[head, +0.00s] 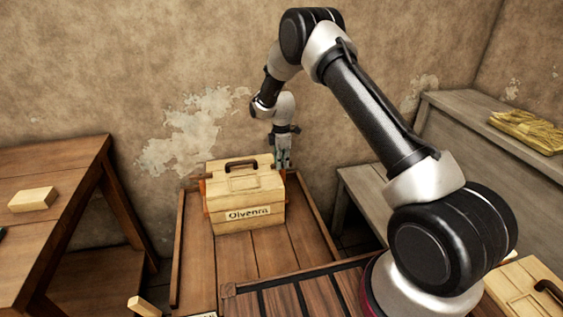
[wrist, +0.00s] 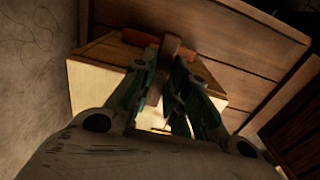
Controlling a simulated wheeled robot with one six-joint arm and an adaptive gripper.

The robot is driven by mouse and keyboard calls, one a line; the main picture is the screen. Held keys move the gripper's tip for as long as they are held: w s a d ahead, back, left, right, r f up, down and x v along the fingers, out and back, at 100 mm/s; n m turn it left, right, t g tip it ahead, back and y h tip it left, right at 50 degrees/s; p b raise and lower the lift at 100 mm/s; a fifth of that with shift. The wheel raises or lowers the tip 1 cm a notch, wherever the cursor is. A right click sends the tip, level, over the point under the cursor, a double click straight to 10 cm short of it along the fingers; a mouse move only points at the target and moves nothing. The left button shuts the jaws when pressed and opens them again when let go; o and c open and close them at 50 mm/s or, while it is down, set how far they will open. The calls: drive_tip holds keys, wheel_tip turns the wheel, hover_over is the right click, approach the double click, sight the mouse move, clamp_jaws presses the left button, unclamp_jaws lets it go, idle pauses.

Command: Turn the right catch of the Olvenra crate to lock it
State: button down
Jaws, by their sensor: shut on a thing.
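The Olvenra crate (head: 238,214) is a pale wooden box with a sloped lid, a dark top handle and a name label on its front. My gripper (head: 283,163) points down at the crate's right side. The right catch (wrist: 170,46) shows in the wrist view as a brown lever crossing an orange-red bar (wrist: 204,72) by the crate's pale face (wrist: 95,80). My gripper's green-lined fingers (wrist: 164,70) are shut on the lever, one on each side. In the head view the gripper hides this catch. An orange part (head: 203,190) shows on the crate's left side.
The crate stands on a plank-floored wooden tray (head: 200,262) with raised edges. A wooden table (head: 75,190) with a pale block (head: 33,199) is at left. A grey bench (head: 480,135) with yellow gloves (head: 530,129) is at right. Another pale crate (head: 520,300) shows at lower right.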

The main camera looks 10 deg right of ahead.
idle(0.4)
drive_tip(key=c, duration=1.4)
unclamp_jaws()
wheel_tip(320, 180, up, 12)
